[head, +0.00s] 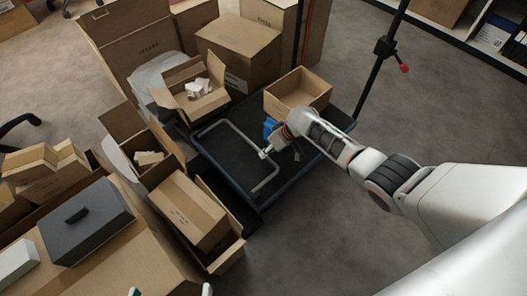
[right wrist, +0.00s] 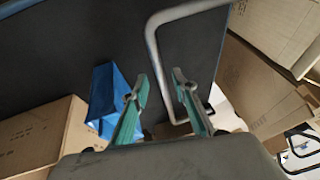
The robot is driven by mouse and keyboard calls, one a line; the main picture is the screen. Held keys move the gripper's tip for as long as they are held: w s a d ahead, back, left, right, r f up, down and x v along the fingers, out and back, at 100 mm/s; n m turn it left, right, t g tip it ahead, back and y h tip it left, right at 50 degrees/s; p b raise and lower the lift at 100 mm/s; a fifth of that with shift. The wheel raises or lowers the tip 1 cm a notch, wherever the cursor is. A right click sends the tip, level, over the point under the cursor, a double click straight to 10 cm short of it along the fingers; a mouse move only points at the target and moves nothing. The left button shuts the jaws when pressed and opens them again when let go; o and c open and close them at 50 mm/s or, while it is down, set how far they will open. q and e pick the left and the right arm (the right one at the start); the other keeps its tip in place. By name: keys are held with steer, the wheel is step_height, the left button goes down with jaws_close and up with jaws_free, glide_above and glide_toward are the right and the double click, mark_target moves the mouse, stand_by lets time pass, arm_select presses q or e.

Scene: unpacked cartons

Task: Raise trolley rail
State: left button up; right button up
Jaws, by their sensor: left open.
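The trolley (head: 235,175) is a dark flat deck with a blue edge. Its grey U-shaped rail (head: 238,131) lies folded low over the deck; it also shows in the right wrist view (right wrist: 152,42). My right gripper (head: 267,152) is above the deck by the rail's long bar. In the right wrist view its green fingers (right wrist: 159,78) are apart, with the rail bar passing between them in the picture; contact cannot be told. My left gripper (head: 171,291) is open at the bottom edge, only its fingertips showing, over the cartons and away from the trolley.
Cartons crowd the trolley's left and far sides. A black pole (head: 378,70) with a red knob rises behind. Bare floor lies at right.

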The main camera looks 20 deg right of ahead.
step_height(320, 180, down, 2)
steer(key=shift+a, duration=0.15)
steer(key=shift+w+a+f+b, duration=0.1)
steer(key=shift+f+b, duration=0.05)
steer(key=shift+b, duration=0.25)
steer(key=shift+w+a, duration=0.1)
steer(key=shift+w, duration=0.15)
arm_select(q)
steer(key=shift+s+d+r+n+t, duration=0.1)
steer(key=shift+d+n+t, duration=0.05)
steer(key=shift+d+n, duration=0.45)
steer(key=shift+s+d+r+n+t, duration=0.15)
steer(key=shift+d+n, duration=0.25)
steer(key=shift+d, duration=0.25)
arm_select(e)
steer(key=shift+w, duration=0.1)
arm_select(q)
steer(key=shift+f, duration=0.1)
arm_select(e)
steer(key=shift+r, duration=0.2)
jaws_close()
arm_select(q)
steer(key=shift+w, duration=0.1)
